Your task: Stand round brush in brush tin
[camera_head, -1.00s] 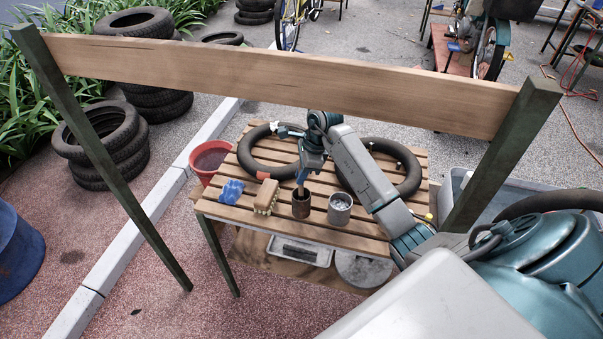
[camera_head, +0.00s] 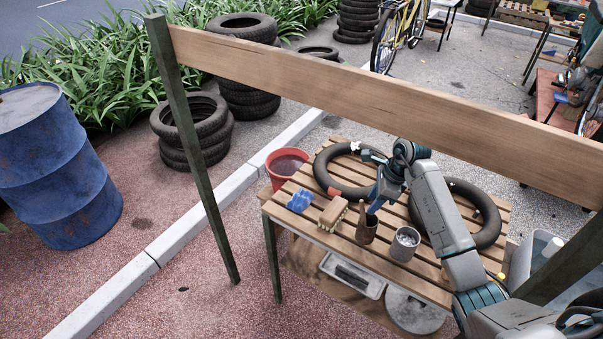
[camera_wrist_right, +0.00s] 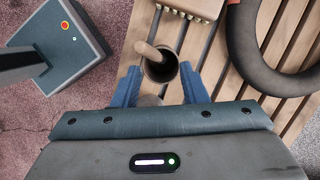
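The brush tin (camera_head: 367,231) is a dark brown open can standing on the slatted table. A wooden handle (camera_head: 362,207), which looks like the round brush, sticks up out of it and leans against the rim; its lower end is hidden inside. In the right wrist view the handle (camera_wrist_right: 148,51) crosses the edge of the tin (camera_wrist_right: 162,69). My right gripper (camera_head: 376,204) is just above and beside the tin. My left gripper is not in view.
A grey metal can (camera_head: 404,244) stands right of the tin. A wooden block brush (camera_head: 333,213) and blue cloth (camera_head: 300,201) lie to its left. Two black tyre rings (camera_head: 487,229) lie behind. A red bucket (camera_head: 284,164) is at the left. A wooden beam (camera_head: 400,95) crosses in front.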

